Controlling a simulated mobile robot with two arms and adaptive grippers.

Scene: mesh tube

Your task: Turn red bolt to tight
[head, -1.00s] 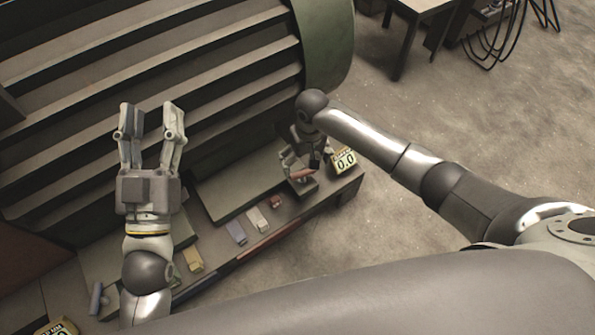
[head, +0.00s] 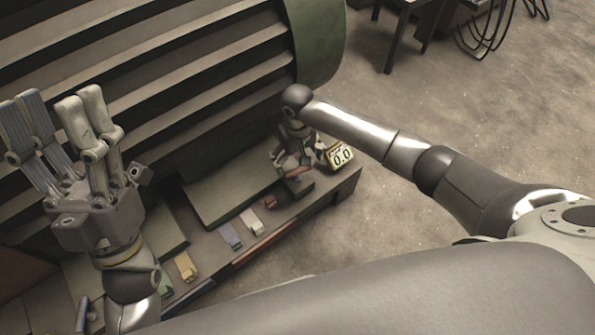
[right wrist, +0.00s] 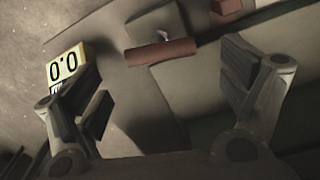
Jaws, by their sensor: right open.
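The red bolt (right wrist: 160,53) looks like a red bar lying across a grey block at the right end of the bench. It also shows, small, in the head view (head: 296,173). My right gripper (right wrist: 168,88) is open over it. The bar lies between the two fingers in the wrist picture, and I see no finger closed on it. In the head view my right gripper (head: 293,160) is small and partly hidden by its own wrist. My left gripper (head: 53,98) is open and empty at the left, fingers pointing up, away from the bolt.
A yellow display box (head: 341,156) reading 0.0 stands just right of the bolt. Yellow (head: 186,267), blue (head: 231,236), white (head: 251,221) and small red (head: 270,202) pieces line the bench. A ribbed dark structure (head: 190,75) rises behind. Open floor (head: 420,110) lies to the right.

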